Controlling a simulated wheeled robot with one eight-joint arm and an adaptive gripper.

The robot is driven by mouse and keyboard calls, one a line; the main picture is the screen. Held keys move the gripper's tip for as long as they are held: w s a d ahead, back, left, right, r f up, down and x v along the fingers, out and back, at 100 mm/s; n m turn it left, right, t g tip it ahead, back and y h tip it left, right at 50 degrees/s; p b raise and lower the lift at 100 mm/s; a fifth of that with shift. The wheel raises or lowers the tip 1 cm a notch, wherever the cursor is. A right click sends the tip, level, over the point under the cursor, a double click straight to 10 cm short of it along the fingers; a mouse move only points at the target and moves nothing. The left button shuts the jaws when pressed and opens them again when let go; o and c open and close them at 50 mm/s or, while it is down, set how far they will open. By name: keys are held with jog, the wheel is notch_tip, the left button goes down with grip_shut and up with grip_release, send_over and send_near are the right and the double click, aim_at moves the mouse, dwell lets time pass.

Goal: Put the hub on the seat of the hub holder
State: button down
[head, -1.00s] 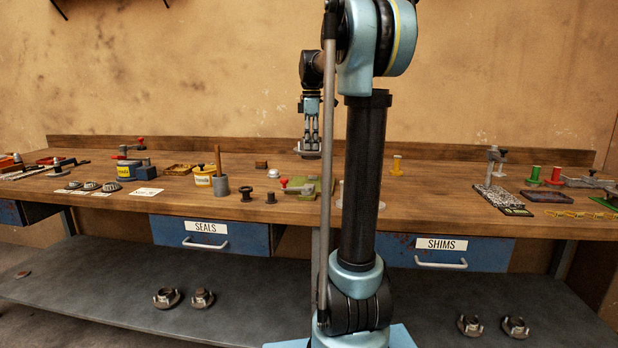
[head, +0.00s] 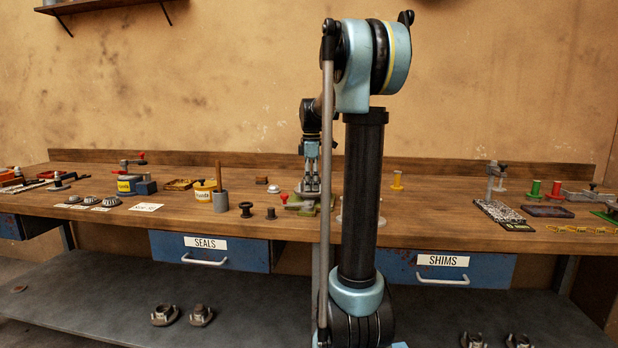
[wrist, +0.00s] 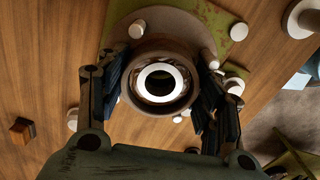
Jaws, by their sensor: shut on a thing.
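My gripper (wrist: 160,92) is shut on the hub (wrist: 145,50), a dark round collar with a bright ring inside and a wide flange with several pale studs. The fingers grip its collar from both sides. In the head view, my gripper (head: 312,186) points down with the hub low over the hub holder (head: 303,208), a green plate with a red knob and grey lever. The plate (wrist: 213,28) also shows beyond the flange in the wrist view. The hub hides the seat, and I cannot tell whether they touch.
A small block (head: 274,188) lies behind. My arm column hides part of the bench.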

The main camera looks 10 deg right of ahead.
jog(key=shift+f, duration=0.25)
jog(key=shift+c, duration=2.4)
grip_release()
notch_tip(320, 180, up, 12)
